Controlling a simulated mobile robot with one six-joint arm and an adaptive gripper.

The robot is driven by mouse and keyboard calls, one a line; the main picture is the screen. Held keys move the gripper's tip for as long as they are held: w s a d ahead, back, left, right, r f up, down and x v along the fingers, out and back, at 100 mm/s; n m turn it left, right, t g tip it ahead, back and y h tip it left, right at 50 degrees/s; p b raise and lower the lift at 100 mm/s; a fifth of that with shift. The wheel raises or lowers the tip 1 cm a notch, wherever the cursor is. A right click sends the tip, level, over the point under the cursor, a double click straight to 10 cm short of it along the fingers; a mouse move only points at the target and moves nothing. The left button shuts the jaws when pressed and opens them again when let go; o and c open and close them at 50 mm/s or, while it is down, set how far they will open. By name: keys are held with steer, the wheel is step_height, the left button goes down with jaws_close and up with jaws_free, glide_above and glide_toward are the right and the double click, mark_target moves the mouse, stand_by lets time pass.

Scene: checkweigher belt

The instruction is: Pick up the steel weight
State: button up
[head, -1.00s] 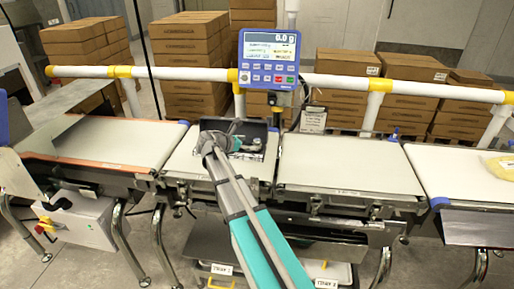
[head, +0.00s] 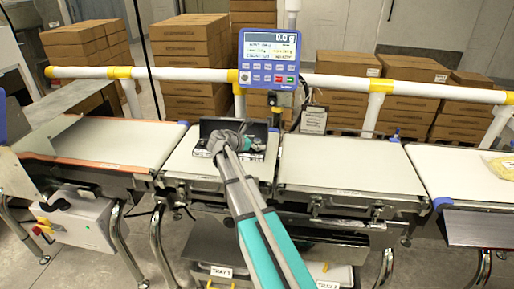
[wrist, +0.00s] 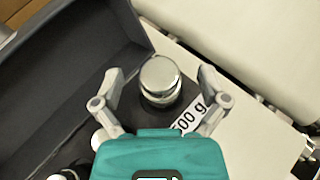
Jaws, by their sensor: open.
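The steel weight (wrist: 160,80) is a shiny round cylinder with a knob top, standing in a dark open case (wrist: 75,75) in the wrist view. A label reading "500 g", its first digit partly hidden, lies beside it. My gripper (wrist: 160,78) is open, with one finger on each side of the weight and gaps showing between. In the head view my gripper (head: 228,145) is over the case (head: 205,126) on the weigher belt, and my arm hides most of the case's inside.
Other shiny weights (wrist: 65,174) show at the lower left of the wrist view. The case's raised lid stands at the back. A blue display (head: 269,57) rises behind the belt, and a white rail (head: 340,82) runs behind. The right belt (head: 350,165) is clear.

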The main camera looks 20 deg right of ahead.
mark_target(257, 140)
jaws_close()
stand_by(0.3)
steer(key=shift+r, duration=0.15)
step_height(257, 140, up, 3)
steer(key=p, duration=0.3)
steer(key=shift+r+p, duration=0.2)
steer(key=shift+p, duration=0.2)
steer(key=s+a+r+p, duration=0.7)
steer(key=a+r+p, duration=0.2)
steer(key=a, duration=0.3)
steer(key=shift+s+r, duration=0.2)
steer(key=shift+s, duration=0.05)
stand_by(0.3)
